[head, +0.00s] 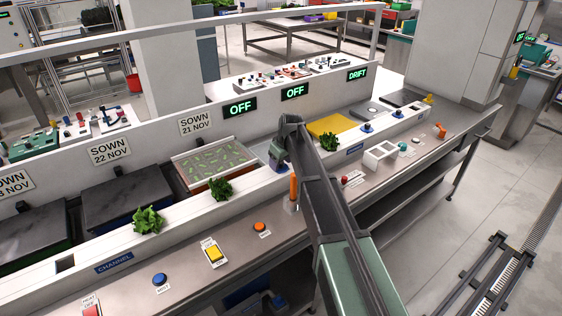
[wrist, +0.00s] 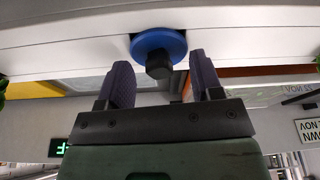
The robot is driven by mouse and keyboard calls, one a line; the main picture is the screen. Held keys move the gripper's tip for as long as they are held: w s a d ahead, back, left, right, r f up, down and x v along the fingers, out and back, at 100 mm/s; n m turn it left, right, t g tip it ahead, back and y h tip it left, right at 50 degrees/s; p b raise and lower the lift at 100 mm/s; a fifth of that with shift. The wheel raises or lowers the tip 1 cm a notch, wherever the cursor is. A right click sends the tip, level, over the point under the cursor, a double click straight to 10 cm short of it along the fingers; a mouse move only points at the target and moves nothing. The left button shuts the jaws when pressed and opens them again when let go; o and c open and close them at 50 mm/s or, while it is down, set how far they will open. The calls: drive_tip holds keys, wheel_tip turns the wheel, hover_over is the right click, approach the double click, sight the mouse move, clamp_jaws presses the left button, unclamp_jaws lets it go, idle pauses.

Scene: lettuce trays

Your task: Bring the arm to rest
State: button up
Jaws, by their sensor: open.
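My arm reaches from the bottom of the head view up and over the bench to the white channel. Its far end is by the channel, and the fingers cannot be made out clearly there. In the wrist view my gripper (wrist: 160,60) shows two dark purple fingers spread apart with nothing held between them. A round blue knob (wrist: 148,41) with a black centre is set in the white channel (wrist: 70,38), just past the fingertips and between them in the picture. I cannot tell how far the fingers are from it.
Lettuces (head: 148,220) stand in the channel. A seedling tray (head: 215,160) lies behind it. Open floor (head: 500,190) lies right.

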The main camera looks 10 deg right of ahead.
drive_tip(key=shift+o, duration=1.1)
wheel_tip(320, 180, up, 7)
drive_tip(key=p, duration=0.7)
drive_tip(key=p+v, duration=1)
drive_tip(key=shift+r, duration=0.4)
